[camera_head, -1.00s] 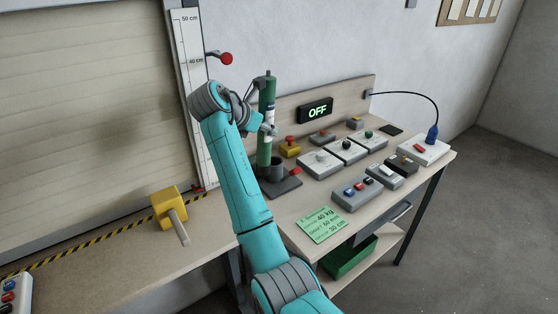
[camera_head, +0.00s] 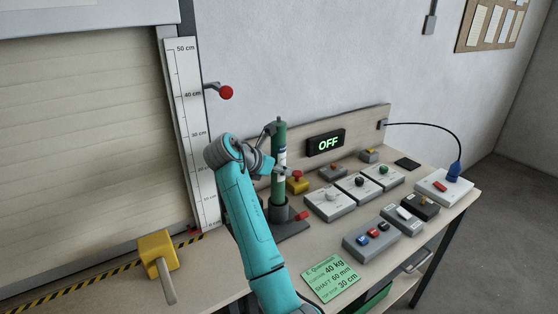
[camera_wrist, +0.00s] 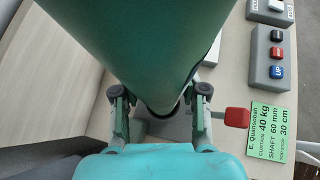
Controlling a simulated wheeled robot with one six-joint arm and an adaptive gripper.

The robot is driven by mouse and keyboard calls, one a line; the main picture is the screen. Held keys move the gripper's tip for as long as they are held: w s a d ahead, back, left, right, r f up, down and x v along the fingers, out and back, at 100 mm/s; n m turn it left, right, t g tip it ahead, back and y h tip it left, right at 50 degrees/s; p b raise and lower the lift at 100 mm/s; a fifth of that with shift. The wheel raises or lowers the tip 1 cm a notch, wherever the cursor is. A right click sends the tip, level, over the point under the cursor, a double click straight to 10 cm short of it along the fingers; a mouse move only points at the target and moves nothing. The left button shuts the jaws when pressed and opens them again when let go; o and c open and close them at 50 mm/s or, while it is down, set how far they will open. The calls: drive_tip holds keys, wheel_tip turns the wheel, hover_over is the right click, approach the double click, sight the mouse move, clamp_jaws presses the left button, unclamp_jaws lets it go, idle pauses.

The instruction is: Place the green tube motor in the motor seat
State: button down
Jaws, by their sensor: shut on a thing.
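The green tube motor (camera_head: 279,190) stands upright in the head view, with a white label on its upper half. My gripper (camera_head: 282,172) is shut on it around mid-height. In the wrist view my gripper's fingers (camera_wrist: 160,98) sit on both sides of the tube (camera_wrist: 135,40). The motor seat (camera_head: 278,214) is a dark cup on a dark base plate. The tube's lower end lines up with the cup and appears to enter it; how deep it sits is hidden. A red lever (camera_head: 303,215) is beside the cup, also visible in the wrist view (camera_wrist: 237,117).
Control boxes (camera_head: 352,190) with buttons and knobs stand right of the seat. A green note card (camera_head: 331,278) lies in front. A yellow tool (camera_head: 158,255) is at left by the shutter. A display (camera_head: 325,142) reading OFF stands behind.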

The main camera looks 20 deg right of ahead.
sight(273, 177)
drive_tip(key=shift+f, duration=1.8)
drive_tip(key=c, duration=0.6)
unclamp_jaws()
drive_tip(key=shift+f, duration=0.1)
drive_tip(key=shift+s+a, duration=0.1)
drive_tip(key=v, duration=1.2)
